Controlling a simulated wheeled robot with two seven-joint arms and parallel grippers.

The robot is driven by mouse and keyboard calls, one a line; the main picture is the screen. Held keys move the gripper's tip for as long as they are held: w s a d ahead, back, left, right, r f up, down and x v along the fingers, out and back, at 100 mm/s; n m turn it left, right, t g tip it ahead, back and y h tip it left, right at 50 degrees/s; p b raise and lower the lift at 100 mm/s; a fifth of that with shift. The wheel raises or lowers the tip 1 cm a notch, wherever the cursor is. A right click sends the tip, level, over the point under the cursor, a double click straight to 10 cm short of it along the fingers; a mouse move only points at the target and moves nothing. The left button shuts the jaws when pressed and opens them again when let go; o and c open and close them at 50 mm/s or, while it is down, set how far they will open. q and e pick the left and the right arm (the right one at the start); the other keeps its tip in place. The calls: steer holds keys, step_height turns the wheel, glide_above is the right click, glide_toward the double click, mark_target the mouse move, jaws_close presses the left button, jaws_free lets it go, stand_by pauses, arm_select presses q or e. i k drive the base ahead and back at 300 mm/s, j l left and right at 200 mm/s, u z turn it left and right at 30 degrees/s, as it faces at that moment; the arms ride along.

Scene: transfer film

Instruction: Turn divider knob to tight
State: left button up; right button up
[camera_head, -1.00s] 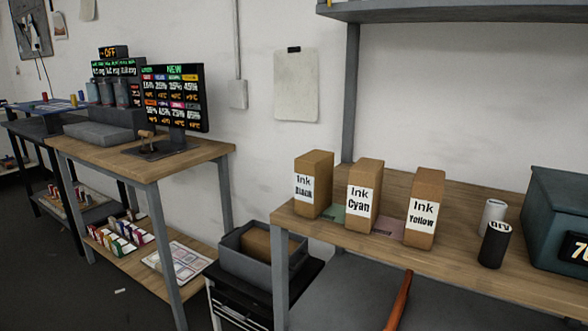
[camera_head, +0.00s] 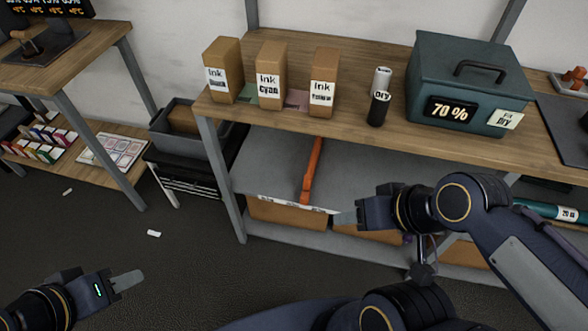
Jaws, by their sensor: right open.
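I cannot make out a divider knob in the head view. My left gripper (camera_head: 127,281) is at the lower left, above the dark floor and away from the tables. It is seen side-on, so its opening cannot be judged, and nothing shows at its fingertips. My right gripper (camera_head: 346,217) is open, pointing left in front of the wooden table's lower shelf. Nothing shows between its fingers. The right forearm hides part of the lower shelf.
The wooden table (camera_head: 349,122) bears ink boxes Black (camera_head: 222,70), Cyan (camera_head: 271,75) and Yellow (camera_head: 323,83), a DRY cylinder (camera_head: 379,108) and a teal 70 % box (camera_head: 468,83). A grey bin (camera_head: 178,134) is left. Floor at lower left is mostly clear.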

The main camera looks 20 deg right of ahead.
mark_target(407, 238)
steer(key=z, duration=1.9)
